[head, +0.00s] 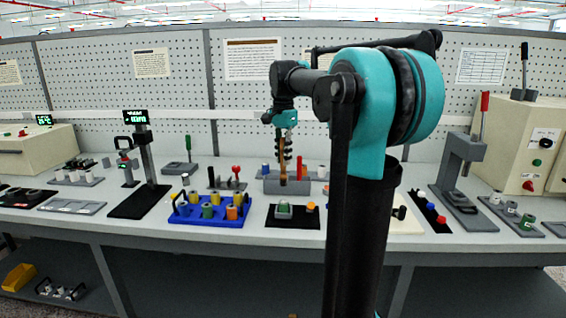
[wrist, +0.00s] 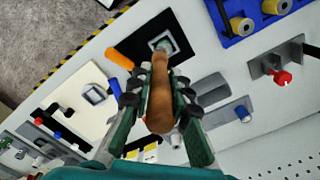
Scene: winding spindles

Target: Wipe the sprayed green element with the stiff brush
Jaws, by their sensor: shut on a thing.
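My gripper (head: 285,146) is shut on the brown wooden handle of the brush (head: 283,166), which hangs roughly upright. In the wrist view the gripper (wrist: 160,88) holds the brush (wrist: 160,108) between both fingers. The green element (head: 284,208) sits in a grey square holder on a black mat (head: 302,222). In the wrist view the green element (wrist: 164,44) is just beyond the brush's far end and partly covered by it. I cannot tell whether the bristles touch it. The bristles are not clearly visible.
An orange piece (wrist: 120,60) stands beside the holder and a blue one (wrist: 114,84) lies close to the gripper in the wrist view. A blue tray (head: 180,216) with spools is to the left. A grey block (head: 272,186) stands behind the brush. My arm hides part of the bench.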

